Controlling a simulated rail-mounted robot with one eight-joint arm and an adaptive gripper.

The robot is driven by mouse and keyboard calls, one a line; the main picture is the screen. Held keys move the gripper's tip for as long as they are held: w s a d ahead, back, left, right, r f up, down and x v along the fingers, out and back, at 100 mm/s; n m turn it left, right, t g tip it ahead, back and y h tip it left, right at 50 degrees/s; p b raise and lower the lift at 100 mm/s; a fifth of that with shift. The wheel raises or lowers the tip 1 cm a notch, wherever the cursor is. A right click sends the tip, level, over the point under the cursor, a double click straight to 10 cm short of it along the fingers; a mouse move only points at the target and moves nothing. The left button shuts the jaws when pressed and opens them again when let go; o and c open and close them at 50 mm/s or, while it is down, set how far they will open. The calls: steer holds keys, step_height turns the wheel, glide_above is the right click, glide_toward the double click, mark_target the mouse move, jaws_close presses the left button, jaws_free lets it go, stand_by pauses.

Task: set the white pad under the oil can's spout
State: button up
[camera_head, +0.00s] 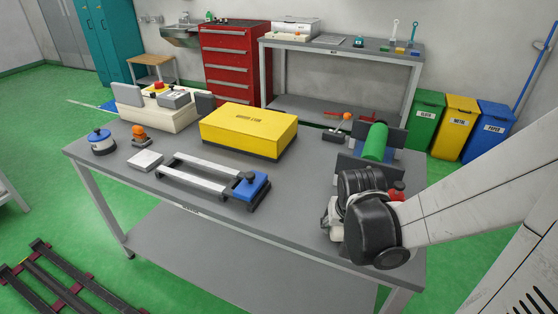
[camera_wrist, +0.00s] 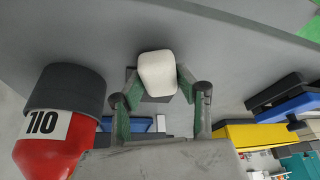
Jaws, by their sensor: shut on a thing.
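The white pad (camera_wrist: 157,72) is a small rounded white block in the wrist view. My gripper (camera_wrist: 157,82) is shut on it, with a green-lined finger on each side. The oil can (camera_wrist: 52,135) stands at the left of the wrist view, red with a dark grey band and an upside-down OIL label. The pad is apart from the can. In the head view a red part of the can (camera_head: 397,189) shows behind my wrist, which hides most of it. The spout cannot be made out in either view.
A yellow case (camera_head: 250,130) stands mid-table. A silver rail frame with a blue block (camera_head: 250,186) and a pale flat plate (camera_head: 145,161) lie in front of it. A green roller on a grey stand (camera_head: 376,142) is behind my wrist.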

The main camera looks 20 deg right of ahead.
steer(key=shift+f+b, duration=0.35)
steer(key=shift+b, duration=0.05)
steer(key=o, duration=1)
